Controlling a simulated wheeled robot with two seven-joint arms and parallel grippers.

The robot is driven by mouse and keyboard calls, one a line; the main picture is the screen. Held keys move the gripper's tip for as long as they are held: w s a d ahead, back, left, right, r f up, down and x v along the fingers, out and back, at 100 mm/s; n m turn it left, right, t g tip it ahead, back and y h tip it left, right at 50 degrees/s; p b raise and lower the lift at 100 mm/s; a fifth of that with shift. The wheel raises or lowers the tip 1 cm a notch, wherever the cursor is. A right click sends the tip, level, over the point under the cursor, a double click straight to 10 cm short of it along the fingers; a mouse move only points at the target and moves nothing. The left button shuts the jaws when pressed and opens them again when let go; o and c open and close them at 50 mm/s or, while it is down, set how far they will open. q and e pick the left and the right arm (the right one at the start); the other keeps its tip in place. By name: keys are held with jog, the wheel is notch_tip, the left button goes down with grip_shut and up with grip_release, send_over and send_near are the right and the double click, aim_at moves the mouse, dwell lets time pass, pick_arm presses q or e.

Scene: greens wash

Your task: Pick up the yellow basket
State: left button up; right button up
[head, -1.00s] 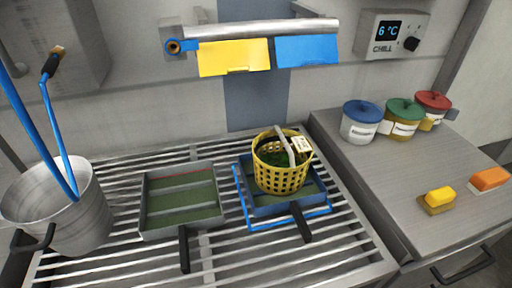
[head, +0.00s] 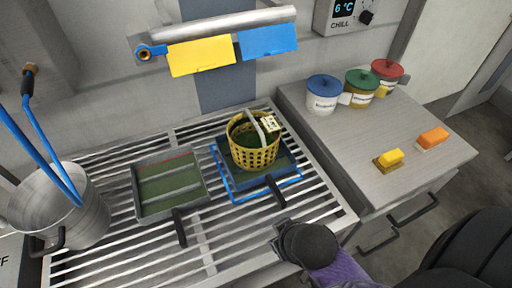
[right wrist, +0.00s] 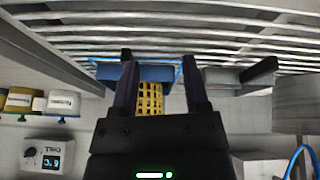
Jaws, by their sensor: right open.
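The yellow basket (head: 254,156) is a perforated round basket with a grey handle arched over its top, a pale tag and dark green contents. It stands upright in the blue square pan (head: 283,170), which has a black handle. My right gripper (head: 280,229) is in front of the pan, near the rack's front edge, apart from the basket. In the right wrist view the open right gripper (right wrist: 156,56) has nothing between its fingers; the basket (right wrist: 150,98) shows beyond them, partly hidden. My left gripper is not in view.
A green pan (head: 168,185) lies left of the basket on the slatted rack (head: 205,250). A metal bucket (head: 85,222) stands far left. The right counter (head: 345,150) holds lidded tubs (head: 323,100) and yellow (head: 390,158) and orange (head: 432,138) blocks. A rail with cards (head: 202,56) hangs behind.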

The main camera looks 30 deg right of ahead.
aim_at(257, 125)
jog(key=w+d+r+m+t, duration=0.1)
jog(key=w+d+r+t, duration=0.3)
jog(key=w, duration=0.4)
jog(key=w+d+r+m+t, duration=0.1)
jog(key=w+d+r+t, duration=0.3)
jog(key=w, duration=0.5)
jog(key=shift+t, duration=0.5)
jog(key=b+x, duration=0.1)
jog(key=x, duration=0.2)
jog(key=r+b+x, duration=0.1)
jog(key=x, duration=0.2)
jog(key=a+b+x, duration=0.1)
jog(key=x, duration=0.2)
jog(key=shift+w+r, duration=0.15)
jog(key=shift+w, duration=0.35)
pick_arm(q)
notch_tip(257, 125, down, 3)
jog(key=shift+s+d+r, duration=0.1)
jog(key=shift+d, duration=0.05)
pick_arm(e)
grip_shut()
